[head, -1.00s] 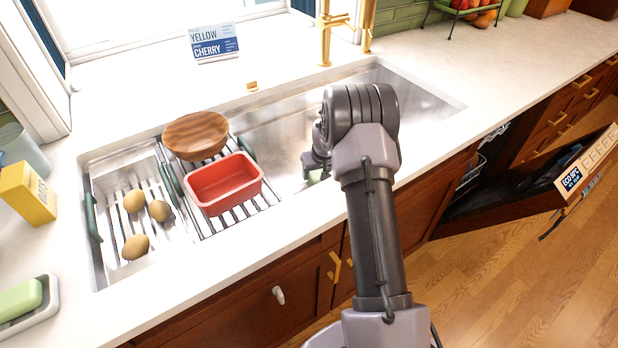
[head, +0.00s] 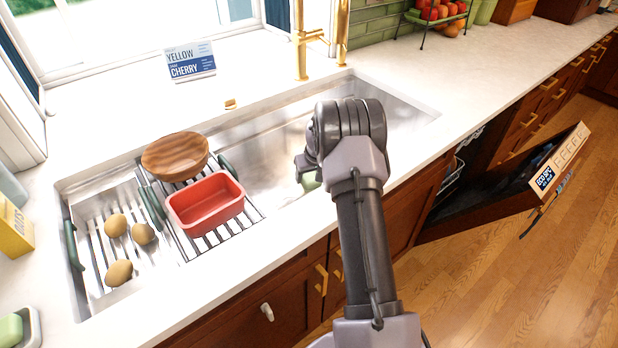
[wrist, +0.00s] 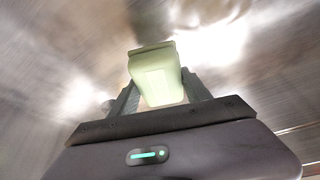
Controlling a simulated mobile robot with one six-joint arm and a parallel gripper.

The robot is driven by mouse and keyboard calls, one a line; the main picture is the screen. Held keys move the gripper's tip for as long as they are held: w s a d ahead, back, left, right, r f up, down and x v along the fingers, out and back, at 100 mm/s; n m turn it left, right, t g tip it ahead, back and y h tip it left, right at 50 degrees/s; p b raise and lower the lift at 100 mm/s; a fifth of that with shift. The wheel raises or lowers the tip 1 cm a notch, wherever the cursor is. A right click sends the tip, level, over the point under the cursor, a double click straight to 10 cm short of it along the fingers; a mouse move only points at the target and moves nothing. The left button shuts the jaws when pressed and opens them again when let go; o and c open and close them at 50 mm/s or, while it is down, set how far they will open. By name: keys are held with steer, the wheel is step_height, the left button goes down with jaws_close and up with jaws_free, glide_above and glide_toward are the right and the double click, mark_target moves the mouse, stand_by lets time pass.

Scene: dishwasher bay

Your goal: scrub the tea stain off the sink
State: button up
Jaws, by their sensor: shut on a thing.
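My gripper (wrist: 157,88) is shut on a pale green sponge-like block (wrist: 157,78) in the wrist view. In the head view, my gripper (head: 308,172) is low in the right part of the steel sink (head: 265,140), largely behind my arm. Only a bit of the green block (head: 311,182) shows under it. The wrist view shows blurred, shiny steel around the block; I cannot tell whether the block touches it. I can make out no tea stain in either view.
A rack (head: 223,231) in the sink's left part holds a wooden bowl (head: 175,157) and a red dish (head: 206,202). Several brown oval things (head: 118,272) lie left of it. A gold faucet (head: 300,45) stands behind the sink. An open dishwasher door (head: 520,195) juts out at right.

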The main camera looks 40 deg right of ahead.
steer(key=shift+r+p, duration=0.8)
steer(key=shift+r, duration=1.2)
steer(key=shift+r+p, duration=0.8)
steer(key=shift+r, duration=0.8)
steer(key=shift+f, duration=0.1)
steer(key=shift+a, duration=0.1)
